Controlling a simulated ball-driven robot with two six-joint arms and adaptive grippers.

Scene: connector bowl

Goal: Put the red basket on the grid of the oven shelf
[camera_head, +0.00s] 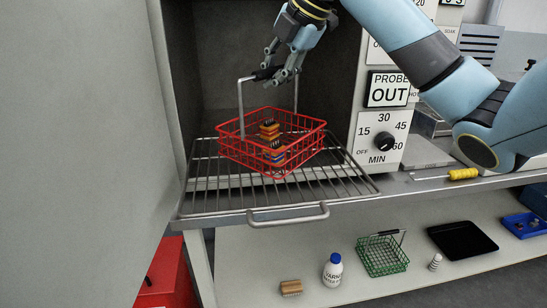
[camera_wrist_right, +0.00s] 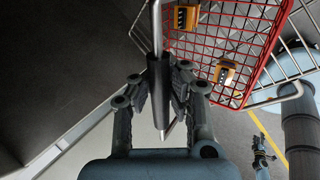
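The red wire basket (camera_head: 271,143) hangs over or rests on the pulled-out oven shelf grid (camera_head: 208,188); I cannot tell if its bottom touches the bars. It holds several orange-and-dark connectors (camera_head: 270,130). Its grey handle stands upright above it. My right gripper (camera_head: 277,73) comes from above and is shut on the handle's dark grip, which lies between the fingers (camera_wrist_right: 157,85) in the right wrist view. The basket (camera_wrist_right: 228,45) also shows there. What looks like my left gripper (camera_wrist_right: 262,150) is small at the lower right of that view, well apart from the basket.
The oven chamber (camera_head: 205,70) opens behind the grid, with its door at left and control panel (camera_head: 383,140) at right. A yellow-handled tool (camera_head: 462,174) lies on the ledge. Below are a green basket (camera_head: 382,255), white bottle (camera_head: 333,270), brush (camera_head: 291,288) and black tray (camera_head: 462,241).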

